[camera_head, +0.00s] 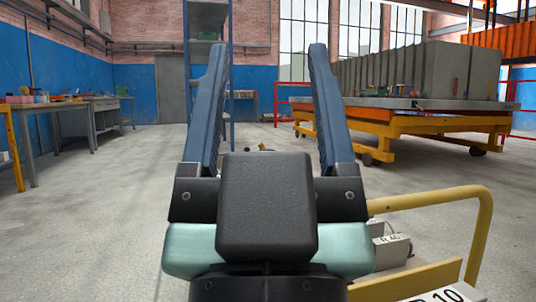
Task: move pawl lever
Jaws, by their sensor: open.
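My gripper (267,50) fills the middle of the camera_head view. Its two dark blue fingers stand wide apart, and nothing is between them but the room behind. The panel mould (400,122) seems to be the long unit at the right, with a grey top on a yellow-orange wheeled frame. Upright grey slabs (420,70) stand on it. Small red and green parts (455,87) show at its near side. I cannot tell whether any of them is the pawl lever. My gripper appears well apart from the mould.
A yellow rail (487,225) and a grey box (392,250) are close at the lower right. Workbenches (92,115) line the left wall. A blue shelf rack (207,25) stands behind my gripper. The concrete floor (110,225) is clear at the left.

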